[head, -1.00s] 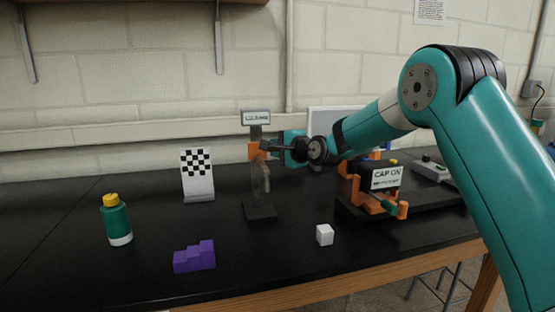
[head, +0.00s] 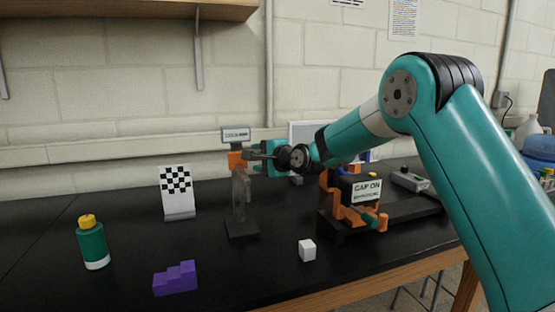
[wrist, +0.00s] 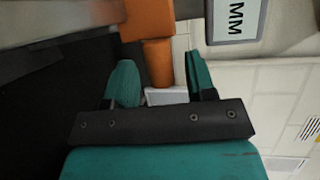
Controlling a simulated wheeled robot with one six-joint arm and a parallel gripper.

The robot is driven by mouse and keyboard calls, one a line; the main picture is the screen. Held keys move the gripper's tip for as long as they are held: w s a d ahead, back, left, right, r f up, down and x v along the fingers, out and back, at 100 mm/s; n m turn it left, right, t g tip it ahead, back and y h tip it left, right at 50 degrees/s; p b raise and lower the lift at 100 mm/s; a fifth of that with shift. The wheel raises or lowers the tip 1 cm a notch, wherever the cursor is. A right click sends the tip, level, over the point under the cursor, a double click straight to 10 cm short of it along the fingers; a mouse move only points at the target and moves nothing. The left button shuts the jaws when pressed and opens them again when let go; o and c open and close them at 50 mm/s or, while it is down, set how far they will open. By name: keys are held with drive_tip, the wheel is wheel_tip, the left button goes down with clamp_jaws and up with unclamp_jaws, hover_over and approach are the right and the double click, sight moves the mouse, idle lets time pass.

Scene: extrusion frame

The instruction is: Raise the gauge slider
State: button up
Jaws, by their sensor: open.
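The gauge (head: 241,190) is an upright post on a dark base with a small label plate (head: 235,134) on top. Its orange slider (head: 236,160) sits high on the post, a little below the label. My gripper (head: 257,155) is level with the slider on its right side. In the wrist view the orange slider (wrist: 147,20) has a peg (wrist: 158,62) that reaches between the two teal fingers of my gripper (wrist: 160,75). The fingers are open, with a gap showing on the right of the peg. Contact on its left cannot be told.
An orange and black fixture (head: 350,195) with a sign stands to the right. A white cube (head: 307,250), purple stepped block (head: 175,278), green bottle (head: 92,243) and checkered board (head: 178,193) stand around the gauge on the black bench (head: 120,285).

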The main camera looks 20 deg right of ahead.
drive_tip(key=b+v, duration=0.3)
drive_tip(key=v, duration=1.3)
drive_tip(key=shift+s+d+b, duration=0.15)
drive_tip(key=shift+s+b, duration=0.15)
drive_tip(key=shift+r, duration=0.15)
drive_tip(key=s+a+f+n+g+y+p, duration=0.15)
drive_tip(key=s+a+f+n+g, duration=0.25)
drive_tip(key=s+a+n+g, duration=0.65)
drive_tip(key=s+f+n+g+h+p, duration=0.2)
drive_tip(key=s+n, duration=0.9)
drive_tip(key=s, duration=1.2)
wheel_tip(320, 180, down, 2)
drive_tip(key=shift+s+a+f+g+h, duration=0.2)
drive_tip(key=shift+s+a+g+h, duration=0.25)
drive_tip(key=shift+g+h, duration=0.5)
